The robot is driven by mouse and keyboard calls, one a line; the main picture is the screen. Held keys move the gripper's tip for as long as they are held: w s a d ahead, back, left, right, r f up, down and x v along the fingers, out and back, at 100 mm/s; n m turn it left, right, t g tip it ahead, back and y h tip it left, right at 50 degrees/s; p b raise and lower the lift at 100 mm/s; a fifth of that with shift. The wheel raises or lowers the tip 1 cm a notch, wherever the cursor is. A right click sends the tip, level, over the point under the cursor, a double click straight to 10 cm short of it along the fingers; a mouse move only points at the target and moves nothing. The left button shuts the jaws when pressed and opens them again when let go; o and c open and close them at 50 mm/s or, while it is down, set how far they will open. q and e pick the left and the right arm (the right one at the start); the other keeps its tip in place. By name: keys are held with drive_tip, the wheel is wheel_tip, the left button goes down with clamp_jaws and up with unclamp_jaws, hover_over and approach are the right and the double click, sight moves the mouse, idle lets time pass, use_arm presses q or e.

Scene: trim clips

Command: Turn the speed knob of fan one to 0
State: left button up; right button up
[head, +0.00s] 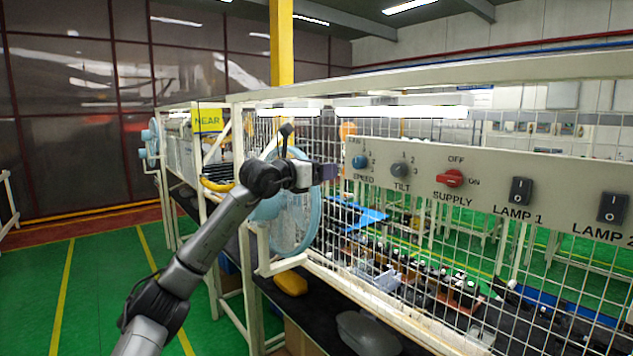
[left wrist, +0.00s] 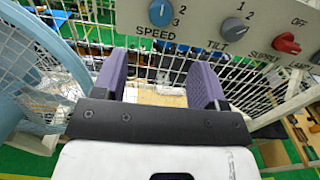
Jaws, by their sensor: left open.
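The blue speed knob (head: 360,162) is on the light panel (head: 428,172), above the word SPEED, at the panel's left end. It also shows at the top edge of the left wrist view (left wrist: 161,12), partly cut off, with numbers 2 and 3 beside it. I cannot tell which number it points to. My left gripper (head: 329,172) is just left of the knob, apart from it. In the left wrist view its two purple fingers (left wrist: 159,78) are spread with nothing between them, below the SPEED label. The right gripper is not in view.
A grey TILT knob (head: 400,170), a red SUPPLY knob (head: 449,178) and black lamp switches (head: 520,190) sit further right. A blue fan (head: 290,215) stands beside my left gripper. White wire mesh (head: 345,235) runs below the panel.

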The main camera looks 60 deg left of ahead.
use_arm(q)
drive_tip(key=shift+s+d, duration=0.2)
drive_tip(key=shift+s, duration=0.4)
idle(0.3)
